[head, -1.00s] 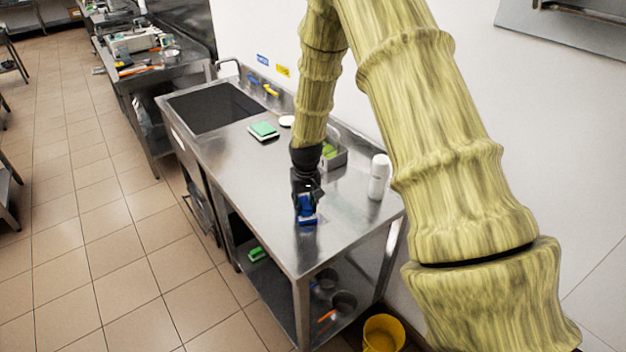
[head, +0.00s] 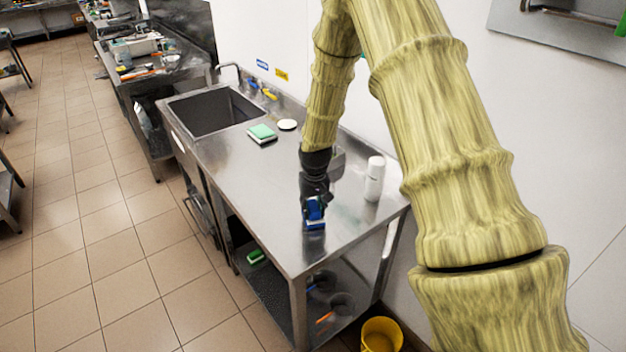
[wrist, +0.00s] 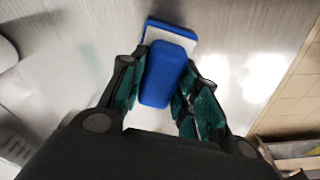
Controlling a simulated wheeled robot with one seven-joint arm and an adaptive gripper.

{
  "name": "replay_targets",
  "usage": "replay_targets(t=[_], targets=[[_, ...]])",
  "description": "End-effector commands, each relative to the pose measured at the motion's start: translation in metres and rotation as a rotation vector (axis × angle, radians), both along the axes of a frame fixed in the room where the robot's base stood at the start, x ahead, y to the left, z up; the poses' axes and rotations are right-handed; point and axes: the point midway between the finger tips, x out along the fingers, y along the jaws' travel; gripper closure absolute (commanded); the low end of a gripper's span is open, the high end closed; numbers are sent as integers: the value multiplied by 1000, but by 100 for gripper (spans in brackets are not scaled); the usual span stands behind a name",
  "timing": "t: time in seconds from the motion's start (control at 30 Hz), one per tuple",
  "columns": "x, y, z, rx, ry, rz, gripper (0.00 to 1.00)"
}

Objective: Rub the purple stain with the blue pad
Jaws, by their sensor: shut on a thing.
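The blue pad (head: 314,224) has a blue upright grip, a pale layer and a blue edge. It is at the steel table's front part, low over or on the top; I cannot tell if it touches. My gripper (head: 315,202) points down and is shut on the grip. In the wrist view, my gripper (wrist: 160,70) has its two green-lined fingers on either side of the blue pad's grip (wrist: 163,75). I see no purple stain in either view; it may be hidden under the pad or gripper.
A white bottle (head: 375,180) stands right of my gripper. A grey container (head: 337,160) is partly behind my arm. A green-topped sponge (head: 262,133) and white disc (head: 287,125) lie near the sink (head: 213,112). The table's front left is bare.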

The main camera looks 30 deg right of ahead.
Motion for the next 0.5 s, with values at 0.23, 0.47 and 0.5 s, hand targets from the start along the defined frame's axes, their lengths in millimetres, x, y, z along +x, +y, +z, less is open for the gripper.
replay_targets(t=[0.23, 0.47, 0.5], targets=[[-4, 18, 2, 0, 1, -5, 91], [-2, 22, 31, 0, -1, -4, 91], [-2, 22, 35, 0, -1, -4, 91]])
